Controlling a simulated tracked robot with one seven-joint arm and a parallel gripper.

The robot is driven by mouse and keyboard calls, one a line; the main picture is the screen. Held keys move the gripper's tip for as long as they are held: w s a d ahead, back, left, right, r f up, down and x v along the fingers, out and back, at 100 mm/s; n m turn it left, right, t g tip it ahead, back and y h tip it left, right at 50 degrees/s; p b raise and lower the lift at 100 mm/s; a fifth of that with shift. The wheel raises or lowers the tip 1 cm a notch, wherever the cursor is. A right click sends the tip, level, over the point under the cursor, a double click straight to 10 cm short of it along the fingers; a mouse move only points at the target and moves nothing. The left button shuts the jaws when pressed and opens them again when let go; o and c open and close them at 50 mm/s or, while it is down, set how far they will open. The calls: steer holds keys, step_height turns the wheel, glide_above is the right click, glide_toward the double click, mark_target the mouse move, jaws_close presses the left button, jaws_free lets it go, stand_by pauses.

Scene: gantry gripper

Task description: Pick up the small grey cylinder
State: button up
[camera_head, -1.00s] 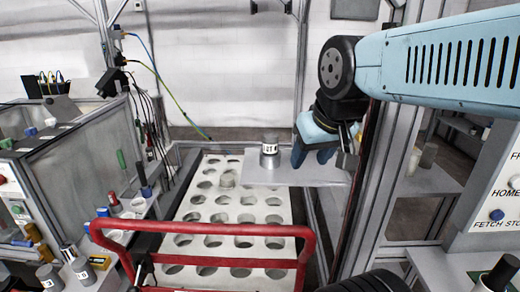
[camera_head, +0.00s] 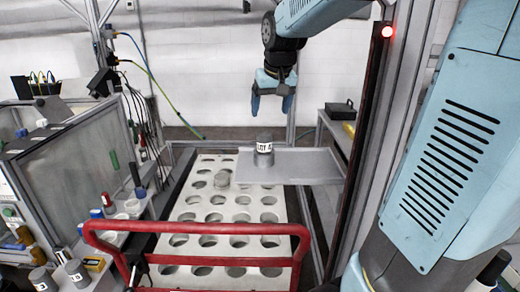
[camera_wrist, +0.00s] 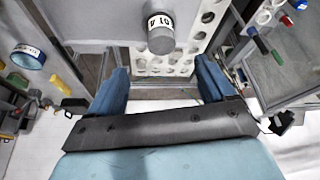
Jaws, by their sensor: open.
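A small grey cylinder (camera_head: 264,152) with a white printed label stands upright on a flat grey plate (camera_head: 315,166). My gripper (camera_head: 271,104) hangs with its blue fingers pointing down, higher in the picture than the cylinder and apart from it. The fingers are spread with nothing between them. In the wrist view the cylinder (camera_wrist: 161,42) lies beyond the fingertips, roughly centred between the two blue fingers (camera_wrist: 160,72).
A red rail (camera_head: 200,228) crosses in front. A metal post (camera_head: 385,120) stands right. More labelled cylinders (camera_head: 76,270) stand lower left.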

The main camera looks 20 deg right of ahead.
mark_target(265, 134)
steer(key=x, duration=1.4)
steer(key=shift+w, duration=0.1)
steer(key=shift+c, duration=0.2)
jaws_close()
stand_by(0.4)
